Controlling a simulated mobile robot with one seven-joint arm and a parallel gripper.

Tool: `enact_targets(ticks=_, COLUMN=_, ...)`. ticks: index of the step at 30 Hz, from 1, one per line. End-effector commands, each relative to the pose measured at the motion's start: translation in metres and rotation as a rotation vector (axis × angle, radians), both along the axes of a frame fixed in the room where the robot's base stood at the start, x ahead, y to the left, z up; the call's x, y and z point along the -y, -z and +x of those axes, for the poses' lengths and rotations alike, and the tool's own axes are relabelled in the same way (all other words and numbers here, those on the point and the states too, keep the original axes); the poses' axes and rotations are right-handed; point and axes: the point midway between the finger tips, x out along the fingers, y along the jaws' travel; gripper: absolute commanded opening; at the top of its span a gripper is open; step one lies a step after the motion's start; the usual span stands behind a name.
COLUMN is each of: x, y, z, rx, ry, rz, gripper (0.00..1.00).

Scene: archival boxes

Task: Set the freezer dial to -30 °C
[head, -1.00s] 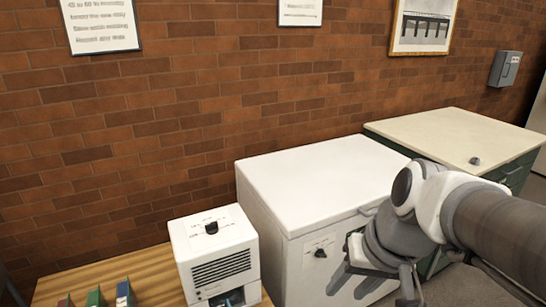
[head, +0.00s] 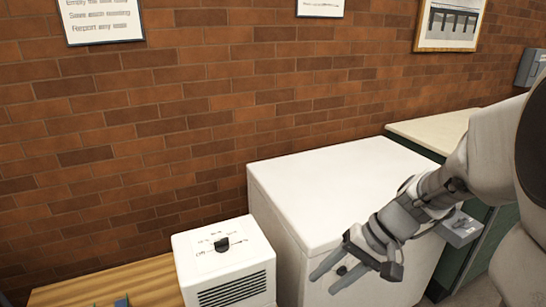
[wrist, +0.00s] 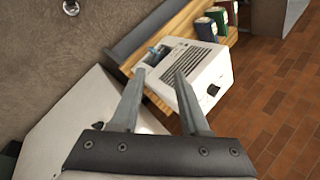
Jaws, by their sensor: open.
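The white freezer (head: 330,190) is a chest with a closed lid, standing right of the bench. Its small dark dial (head: 342,269) is on the front face, partly hidden by my gripper. The dial's setting and marks are not readable. My gripper (head: 322,285) is open and empty in front of that face, its fingers pointing left and down across the dial area. I cannot tell whether it touches. In the wrist view the open fingers (wrist: 158,75) point toward the white machine, and part of the freezer (wrist: 60,130) shows at lower left.
A white machine (head: 225,262) with a black knob (head: 222,244) on top stands on the wooden bench (head: 110,270), left of the freezer. Binders (wrist: 217,20) stand farther along the bench. A cream-topped green cabinet (head: 430,132) is right of the freezer. A brick wall is behind.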

Motion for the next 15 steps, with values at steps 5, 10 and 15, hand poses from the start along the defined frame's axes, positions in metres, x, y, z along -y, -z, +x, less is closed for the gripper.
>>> enact_targets(ticks=5, x=0.016, y=0.046, z=0.024, rx=-0.036, ry=0.089, rz=0.195, gripper=0.45)
enact_targets(ticks=10, x=0.036, y=0.084, z=0.047, rx=-0.022, ry=0.193, rz=0.378, gripper=0.45)
enact_targets(ticks=15, x=0.064, y=0.125, z=0.067, rx=0.032, ry=0.322, rz=0.548, gripper=0.45)
